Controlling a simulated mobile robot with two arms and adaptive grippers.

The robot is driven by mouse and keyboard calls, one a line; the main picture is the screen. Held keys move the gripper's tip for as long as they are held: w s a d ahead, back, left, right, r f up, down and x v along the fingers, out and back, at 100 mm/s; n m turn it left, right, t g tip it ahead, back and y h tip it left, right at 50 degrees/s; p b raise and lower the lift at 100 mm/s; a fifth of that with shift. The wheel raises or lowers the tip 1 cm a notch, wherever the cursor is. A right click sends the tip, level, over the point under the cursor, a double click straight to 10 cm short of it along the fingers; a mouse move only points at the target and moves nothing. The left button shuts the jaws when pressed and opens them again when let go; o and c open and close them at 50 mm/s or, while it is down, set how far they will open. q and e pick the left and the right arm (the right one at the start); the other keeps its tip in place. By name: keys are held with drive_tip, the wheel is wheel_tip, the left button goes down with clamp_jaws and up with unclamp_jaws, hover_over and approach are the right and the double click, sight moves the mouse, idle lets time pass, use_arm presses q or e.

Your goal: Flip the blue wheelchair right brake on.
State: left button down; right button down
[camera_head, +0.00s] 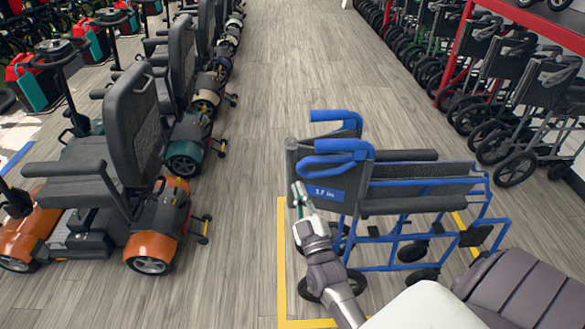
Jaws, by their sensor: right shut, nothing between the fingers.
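The blue wheelchair (400,185) stands on the floor right of the picture's middle, its blue push handles (335,150) at the left and its footrests to the right. My right arm comes in from the lower right, and my right gripper (300,192) is shut and empty. In the picture it lies at the left edge of the wheelchair's backrest, beside the blue label panel (325,194). I cannot tell whether it touches the chair. The right brake cannot be made out; my arm covers part of the near wheel. My left gripper is not in view.
Yellow floor tape (282,262) runs around the wheelchair. A row of mobility scooters (150,255) stands at the left. Folded wheelchairs (535,100) line a red rack (455,55) at the right. The grey floor aisle (290,60) beyond the wheelchair is clear.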

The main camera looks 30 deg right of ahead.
use_arm(q)
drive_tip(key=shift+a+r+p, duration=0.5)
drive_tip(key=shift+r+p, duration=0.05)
drive_tip(key=shift+p, duration=0.05)
use_arm(e)
drive_tip(key=w+d, duration=0.4)
drive_tip(key=w, duration=0.4)
drive_tip(key=shift+d+r, duration=0.15)
drive_tip(key=shift+d, duration=0.15)
